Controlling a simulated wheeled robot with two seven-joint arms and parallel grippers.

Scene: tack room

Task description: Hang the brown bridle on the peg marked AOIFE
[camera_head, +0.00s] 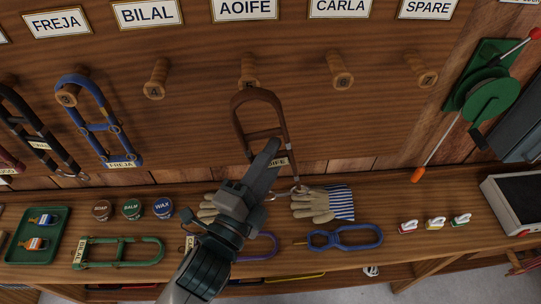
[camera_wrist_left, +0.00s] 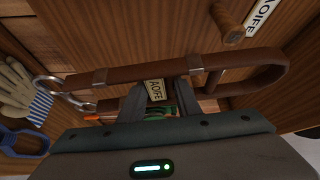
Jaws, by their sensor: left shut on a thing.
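The brown bridle (camera_head: 286,128) hangs upright in front of the peg board, its looped top just below the AOIFE peg (camera_head: 249,70). The peg lies outside the loop in both views. My left gripper (camera_head: 271,152) is shut on the bridle's lower crosspiece, by its AOIFE tag. In the left wrist view the bridle strap (camera_wrist_left: 130,76) runs across above the fingers (camera_wrist_left: 158,97), with the peg (camera_wrist_left: 229,30) above its loop end. The AOIFE sign (camera_head: 245,9) is over the peg. My right gripper is not in view.
A blue bridle (camera_head: 110,127) and darker ones hang at the left. The BILAL peg (camera_head: 156,80), CARLA peg (camera_head: 341,72) and SPARE peg (camera_head: 420,70) are bare. The shelf below holds gloves (camera_head: 315,204), tins, a green halter (camera_head: 120,252) and a blue one (camera_head: 345,238).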

